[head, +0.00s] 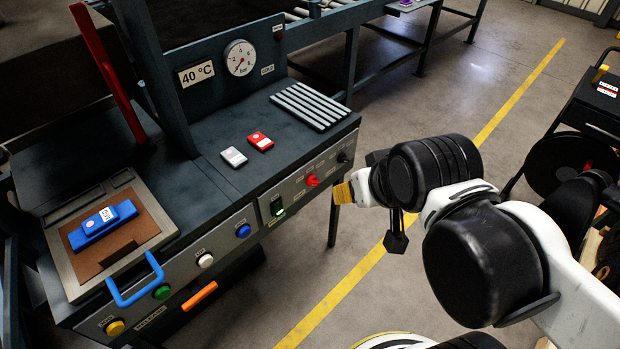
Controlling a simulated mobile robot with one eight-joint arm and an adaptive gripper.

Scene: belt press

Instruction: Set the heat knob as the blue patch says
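The blue patch (103,219) lies on a brown board on the press's lower plate at the left. It carries a white label whose text is too small to read. On the front panel at the right are a red knob (313,180) and a black knob (343,156); their small labels are unreadable, so I cannot tell which is the heat knob.
A display (196,73) reads 40 °C beside a round gauge (239,58). A red card (260,141) and a grey one (233,157) lie on the press top. A blue handle (136,285) juts out in front. Floor right of the press is clear; a dark cart (588,115) stands far right.

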